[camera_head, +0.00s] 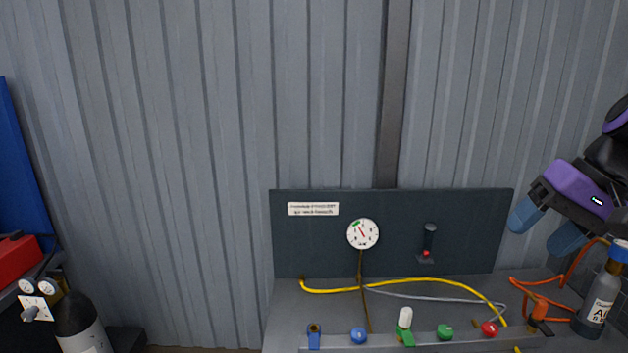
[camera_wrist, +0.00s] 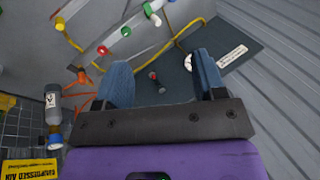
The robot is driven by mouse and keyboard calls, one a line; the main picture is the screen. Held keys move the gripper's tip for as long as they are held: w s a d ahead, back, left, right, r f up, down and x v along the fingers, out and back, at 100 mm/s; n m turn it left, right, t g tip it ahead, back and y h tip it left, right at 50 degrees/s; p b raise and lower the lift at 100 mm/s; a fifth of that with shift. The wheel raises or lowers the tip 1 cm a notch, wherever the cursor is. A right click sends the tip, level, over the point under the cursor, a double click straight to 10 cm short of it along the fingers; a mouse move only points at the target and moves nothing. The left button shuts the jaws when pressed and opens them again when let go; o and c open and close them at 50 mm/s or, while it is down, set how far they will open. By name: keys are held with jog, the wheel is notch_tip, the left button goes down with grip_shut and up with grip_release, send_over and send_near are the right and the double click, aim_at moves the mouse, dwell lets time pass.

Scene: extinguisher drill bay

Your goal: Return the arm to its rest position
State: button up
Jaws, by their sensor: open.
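My gripper (camera_head: 545,228) is at the right of the head view, a purple and black hand with two blue fingers. It is raised above the right end of the grey bench. In the wrist view the gripper (camera_wrist: 160,85) has its fingers well apart with nothing between them. The dark panel and a small black lever with a red spot (camera_wrist: 156,81) show beyond the gap. My gripper touches nothing that I can see.
A grey bench (camera_head: 285,335) carries coloured fittings, yellow and orange hoses and a dark back panel (camera_head: 315,245) with a gauge (camera_head: 362,234). A grey bottle (camera_head: 597,305) stands below my gripper. A dark cylinder (camera_head: 78,325) is at left. The corrugated wall stands behind.

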jog(key=s+a+r+n+t+h, duration=0.2)
jog(key=s+n+h, duration=0.1)
jog(key=s, duration=0.6)
jog(key=shift+r+t+h, duration=0.25)
jog(key=shift+t+h, duration=0.15)
jog(key=shift+h, duration=0.5)
